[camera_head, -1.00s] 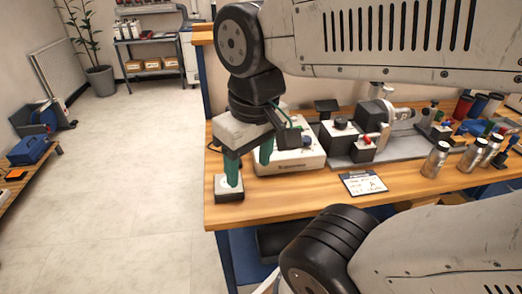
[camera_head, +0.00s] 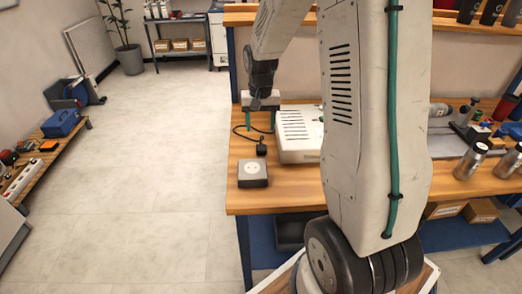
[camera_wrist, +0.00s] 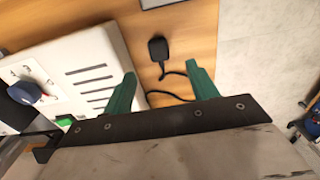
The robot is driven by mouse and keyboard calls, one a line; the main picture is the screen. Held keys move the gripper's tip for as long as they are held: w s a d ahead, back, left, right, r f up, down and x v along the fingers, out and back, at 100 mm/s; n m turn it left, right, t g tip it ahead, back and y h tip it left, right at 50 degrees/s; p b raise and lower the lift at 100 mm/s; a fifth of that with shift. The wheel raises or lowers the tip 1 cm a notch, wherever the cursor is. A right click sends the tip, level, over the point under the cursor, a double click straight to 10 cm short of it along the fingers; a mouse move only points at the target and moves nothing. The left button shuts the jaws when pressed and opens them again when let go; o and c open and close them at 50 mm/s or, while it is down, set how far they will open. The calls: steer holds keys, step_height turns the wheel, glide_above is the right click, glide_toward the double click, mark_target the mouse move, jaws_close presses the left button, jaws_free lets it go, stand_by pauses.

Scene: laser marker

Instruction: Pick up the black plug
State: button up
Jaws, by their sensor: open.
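The black plug (camera_head: 261,149) lies on the wooden bench top, between a grey socket box (camera_head: 253,172) and my gripper (camera_head: 261,122). Its black cord curls back beneath my gripper. In the wrist view the plug (camera_wrist: 158,49) shows whole, just beyond the fingertips and roughly centred between them. My gripper (camera_wrist: 160,69) has its two green fingers wide apart with nothing between them but bench and cord. The plug is not in its grasp. In the head view my arm hides part of the bench.
A white slotted device (camera_head: 298,135) stands right of the plug and close to one finger in the wrist view (camera_wrist: 85,65). The bench's left edge (camera_wrist: 217,50) is near the other finger. Metal jars (camera_head: 472,160) stand far right.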

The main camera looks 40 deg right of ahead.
mark_target(261, 147)
steer(key=f, duration=0.9)
steer(key=shift+w+d, duration=0.15)
steer(key=shift+d, duration=0.1)
steer(key=c, duration=1)
